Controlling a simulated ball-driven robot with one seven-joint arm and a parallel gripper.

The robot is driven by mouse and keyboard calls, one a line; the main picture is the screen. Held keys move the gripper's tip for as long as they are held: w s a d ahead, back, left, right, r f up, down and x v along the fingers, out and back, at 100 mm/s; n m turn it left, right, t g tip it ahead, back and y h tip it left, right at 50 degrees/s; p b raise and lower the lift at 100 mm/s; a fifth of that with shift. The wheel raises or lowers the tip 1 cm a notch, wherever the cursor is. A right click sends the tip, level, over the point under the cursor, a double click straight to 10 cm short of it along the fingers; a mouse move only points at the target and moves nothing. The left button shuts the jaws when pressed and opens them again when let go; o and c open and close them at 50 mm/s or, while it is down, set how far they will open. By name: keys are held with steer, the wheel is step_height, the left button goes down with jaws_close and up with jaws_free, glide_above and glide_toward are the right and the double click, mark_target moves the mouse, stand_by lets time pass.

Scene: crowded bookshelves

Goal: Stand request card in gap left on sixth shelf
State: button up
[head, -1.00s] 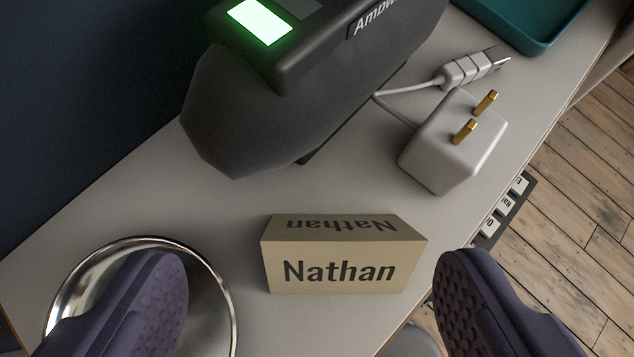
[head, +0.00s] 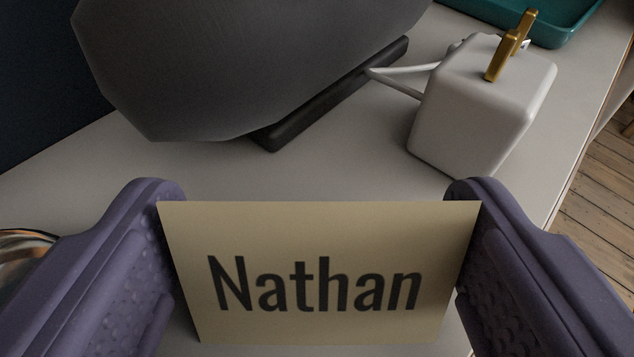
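The request card (head: 318,275) is a tan folded card with "Nathan" in dark letters, standing upright on the pale shelf board. My gripper (head: 316,190) is open, with one purple finger on each side of the card. The card's two side edges lie very close to the inner finger pads; I cannot tell whether they touch. The gap on the sixth shelf is not in view.
A dark grey device (head: 250,60) stands behind the card. A white plug (head: 480,105) with gold prongs and a cable sits at the right. A teal tray (head: 560,25) is at the back right. A shiny metal bowl (head: 22,250) lies left. The board's edge drops off to the wooden floor (head: 600,180) at right.

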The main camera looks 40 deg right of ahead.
steer(key=c, duration=0.8)
steer(key=shift+o, duration=0.2)
steer(key=shift+r, duration=0.1)
